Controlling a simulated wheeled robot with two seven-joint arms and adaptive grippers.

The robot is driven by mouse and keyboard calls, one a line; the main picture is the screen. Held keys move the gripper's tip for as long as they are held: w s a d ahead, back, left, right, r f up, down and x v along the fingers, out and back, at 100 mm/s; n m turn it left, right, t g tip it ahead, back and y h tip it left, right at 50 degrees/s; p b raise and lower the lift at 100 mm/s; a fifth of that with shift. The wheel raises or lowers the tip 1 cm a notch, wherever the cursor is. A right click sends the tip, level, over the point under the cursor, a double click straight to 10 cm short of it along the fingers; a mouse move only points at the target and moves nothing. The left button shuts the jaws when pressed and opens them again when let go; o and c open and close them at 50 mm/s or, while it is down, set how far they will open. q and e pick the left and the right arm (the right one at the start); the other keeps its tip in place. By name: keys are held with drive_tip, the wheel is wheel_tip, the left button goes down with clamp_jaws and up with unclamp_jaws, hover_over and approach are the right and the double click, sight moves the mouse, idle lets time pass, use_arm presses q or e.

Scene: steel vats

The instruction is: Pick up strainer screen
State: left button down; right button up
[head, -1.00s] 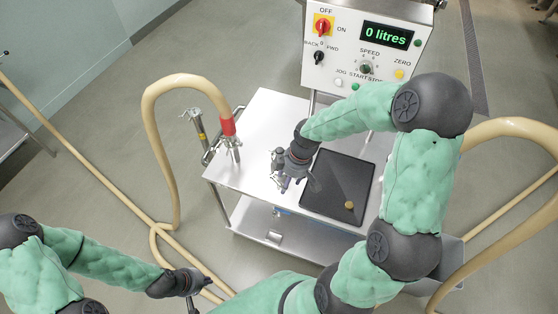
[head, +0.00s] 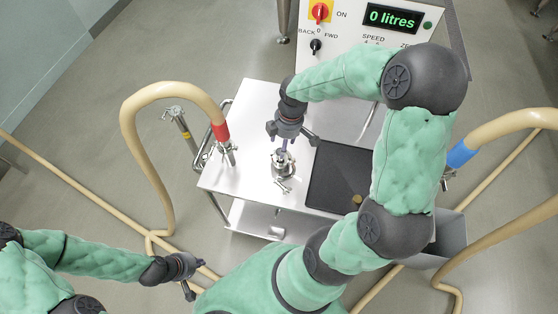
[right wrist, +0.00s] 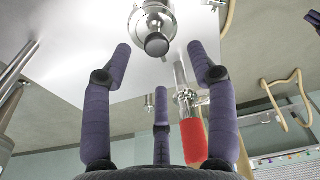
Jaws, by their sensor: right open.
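A steel strainer fitting (head: 284,164) stands on the cart top, left of the black mat. In the right wrist view it is a shiny clamped body (right wrist: 151,20) with a dark round end. I cannot make out a separate strainer screen; it may be inside the fitting or hidden. My right gripper (head: 288,143) is open and empty, its fingers just behind and above the fitting. In the right wrist view its spread purple fingers (right wrist: 160,70) point toward the fitting without touching it. My left gripper (head: 190,285) is low at left, off the cart; its finger opening is unclear.
The steel cart (head: 245,110) carries a black mat (head: 325,190) with a small brass disc (head: 358,199). A beige hose with a red cuff (head: 220,131) joins a pipe at the cart's left. A control box (head: 345,30) stands behind. Another hose has a blue cuff (head: 460,154).

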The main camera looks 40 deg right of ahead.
sight(280, 161)
drive_tip(key=shift+w+a+f+b, duration=0.15)
drive_tip(key=shift+f+b, duration=0.1)
drive_tip(key=shift+f, duration=0.85)
drive_tip(key=shift+w+d+f+b, duration=0.1)
drive_tip(key=shift+w+f+b, duration=0.15)
drive_tip(key=shift+f, duration=0.9)
drive_tip(key=shift+w+a+f+b, duration=0.1)
drive_tip(key=shift+f+b, duration=0.15)
drive_tip(key=shift+f, duration=0.85)
drive_tip(key=shift+c, duration=0.3)
clamp_jaws()
